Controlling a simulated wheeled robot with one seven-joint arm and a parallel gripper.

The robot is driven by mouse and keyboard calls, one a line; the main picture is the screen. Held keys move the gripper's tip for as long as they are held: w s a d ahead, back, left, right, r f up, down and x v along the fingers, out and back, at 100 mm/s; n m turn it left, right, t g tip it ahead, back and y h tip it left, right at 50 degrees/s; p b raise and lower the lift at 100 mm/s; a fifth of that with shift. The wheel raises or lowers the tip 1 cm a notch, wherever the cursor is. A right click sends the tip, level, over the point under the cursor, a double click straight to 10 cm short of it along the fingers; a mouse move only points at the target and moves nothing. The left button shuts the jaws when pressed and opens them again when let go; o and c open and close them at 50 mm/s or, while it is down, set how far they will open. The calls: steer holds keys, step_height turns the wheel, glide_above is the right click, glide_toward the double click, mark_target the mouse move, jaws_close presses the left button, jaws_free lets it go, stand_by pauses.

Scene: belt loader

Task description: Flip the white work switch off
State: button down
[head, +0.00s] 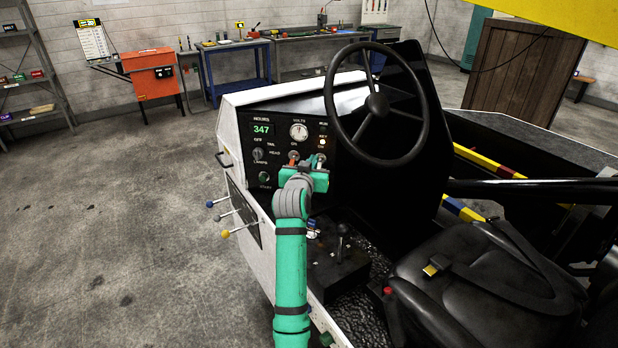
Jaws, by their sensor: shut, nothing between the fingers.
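My gripper (306,168), at the end of my green arm, is at the lower right of the black dash panel (276,139). Its jaws are shut and empty, close in front of a row of small switches. An orange-red switch (293,156) shows just above the gripper's left side. A small pale tip (320,157) shows at its right side; I cannot tell if this is the white work switch or which way it is set. The gripper hides the lower part of this row, and contact cannot be made out.
The steering wheel (329,112) stands close to the right of the gripper. A lamps knob (258,154), a lit hours display (261,130) and a dial (298,131) are on the panel. Levers with coloured knobs (225,234) stick out at left. The black seat (480,275) is at right.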

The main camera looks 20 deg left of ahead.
steer(key=s, duration=0.7)
steer(key=shift+s+d+f, duration=0.2)
steer(key=shift+s+d, duration=0.2)
steer(key=shift+d, duration=0.05)
